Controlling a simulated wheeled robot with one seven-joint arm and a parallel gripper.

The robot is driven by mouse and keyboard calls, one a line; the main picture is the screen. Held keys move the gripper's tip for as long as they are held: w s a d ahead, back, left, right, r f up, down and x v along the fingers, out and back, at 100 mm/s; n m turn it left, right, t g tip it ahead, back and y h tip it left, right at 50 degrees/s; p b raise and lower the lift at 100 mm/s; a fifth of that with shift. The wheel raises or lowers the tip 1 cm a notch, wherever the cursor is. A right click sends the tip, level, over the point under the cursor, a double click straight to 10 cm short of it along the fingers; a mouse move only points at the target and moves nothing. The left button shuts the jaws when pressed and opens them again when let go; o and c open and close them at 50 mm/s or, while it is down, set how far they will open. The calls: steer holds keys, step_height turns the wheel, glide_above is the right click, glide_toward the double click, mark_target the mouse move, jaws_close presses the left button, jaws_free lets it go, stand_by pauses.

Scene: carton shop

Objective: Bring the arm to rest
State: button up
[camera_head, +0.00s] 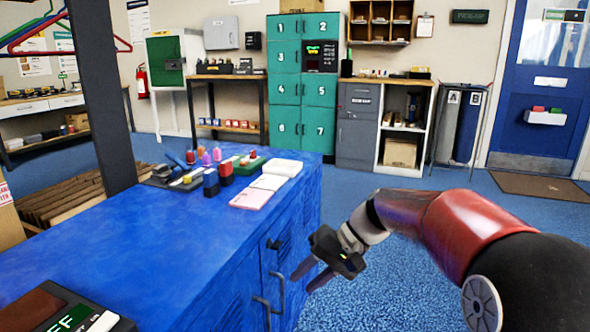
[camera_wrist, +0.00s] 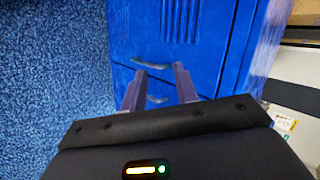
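My gripper (camera_head: 310,276) is in front of the blue cabinet (camera_head: 130,245), at the level of its doors and handles. Its two fingers stand apart with nothing between them. In the wrist view the open fingers of my gripper (camera_wrist: 158,88) point toward the blue cabinet doors (camera_wrist: 190,50). A grey door handle (camera_wrist: 151,65) shows beyond the fingertips, and another shows between the fingers. I cannot tell whether a fingertip touches the door. My arm (camera_head: 460,230) reaches in from the right, bent at the elbow.
Small items and pads (camera_head: 252,197) stand on the cabinet's far end. A dark device (camera_head: 60,315) lies at its near left. A dark post (camera_head: 100,90) rises at the left. Teal lockers (camera_head: 303,90) stand at the back wall. The blue floor (camera_head: 385,285) right of the cabinet is clear.

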steer(key=s+d+t+h, duration=0.3)
steer(key=s+d, duration=0.3)
steer(key=s, duration=0.4)
steer(key=s+d+t+h+p, duration=0.1)
steer(key=s+d+t+h, duration=0.2)
steer(key=s, duration=0.8)
steer(key=d+h, duration=0.2)
steer(key=d, duration=0.1)
steer(key=shift+s+d+r+h, duration=0.15)
steer(key=shift+s+r+h, duration=0.05)
steer(key=shift+s+h, duration=0.1)
steer(key=shift+o, duration=0.3)
